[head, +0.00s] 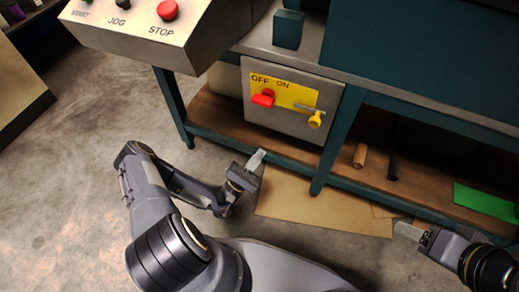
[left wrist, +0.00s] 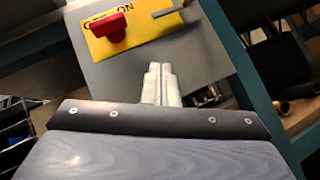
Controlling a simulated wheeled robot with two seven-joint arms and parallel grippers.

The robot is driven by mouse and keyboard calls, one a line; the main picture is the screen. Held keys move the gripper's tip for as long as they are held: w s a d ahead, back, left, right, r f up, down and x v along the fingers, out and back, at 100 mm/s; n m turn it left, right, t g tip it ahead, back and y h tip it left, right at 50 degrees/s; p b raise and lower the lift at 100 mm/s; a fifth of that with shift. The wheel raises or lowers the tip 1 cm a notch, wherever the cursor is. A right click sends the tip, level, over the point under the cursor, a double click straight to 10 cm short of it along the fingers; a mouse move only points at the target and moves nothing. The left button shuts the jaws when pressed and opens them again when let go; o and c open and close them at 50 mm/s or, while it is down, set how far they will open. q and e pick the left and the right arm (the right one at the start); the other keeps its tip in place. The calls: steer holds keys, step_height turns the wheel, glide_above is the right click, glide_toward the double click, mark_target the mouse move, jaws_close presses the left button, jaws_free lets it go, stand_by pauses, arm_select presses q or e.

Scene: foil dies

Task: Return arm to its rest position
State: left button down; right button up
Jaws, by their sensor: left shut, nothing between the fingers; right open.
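My left gripper (head: 256,160) is in front of the machine's lower frame, below the switch box. Its fingers are together with nothing between them, as the left wrist view (left wrist: 162,82) also shows. My right gripper (head: 407,231) is at the lower right of the head view, near the edge of the cardboard; it is open and looks empty. The grey switch box (head: 262,122) has a yellow OFF/ON plate (head: 291,93), a red handle (head: 263,98) near OFF and a yellow padlock-like piece (head: 315,120) at the right. The red handle also shows in the left wrist view (left wrist: 117,27).
A control panel (head: 120,36) with a red STOP button (head: 168,10) juts out at upper left. The lower shelf (head: 225,118) holds a tan cylinder (head: 360,155), a black cylinder (head: 393,168) and a green sheet (head: 486,203). Brown cardboard (head: 310,205) lies below. Floor at left is clear.

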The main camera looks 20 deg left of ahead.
arm_select(q)
steer(key=shift+r, duration=0.1)
stand_by(0.4)
steer(key=s+d+r+m+g+h, duration=0.3)
steer(key=r+m+g, duration=0.4)
steer(key=m+g, duration=0.4)
steer(key=s+d+r+m+g+h, duration=0.2)
steer(key=s+r+m+g+h, duration=0.2)
steer(key=r+m+g, duration=0.65)
steer(key=s+a+r+t+y, duration=0.2)
steer(key=s+a+r+y, duration=0.1)
steer(key=s+y, duration=0.4)
steer(key=s+a+r+t+y, duration=0.25)
steer(key=s+a+y, duration=0.2)
steer(key=y, duration=0.35)
step_height(320, 180, up, 32)
steer(key=p, duration=3.1)
steer(key=shift+s+d+f, duration=0.15)
steer(key=shift+s, duration=0.3)
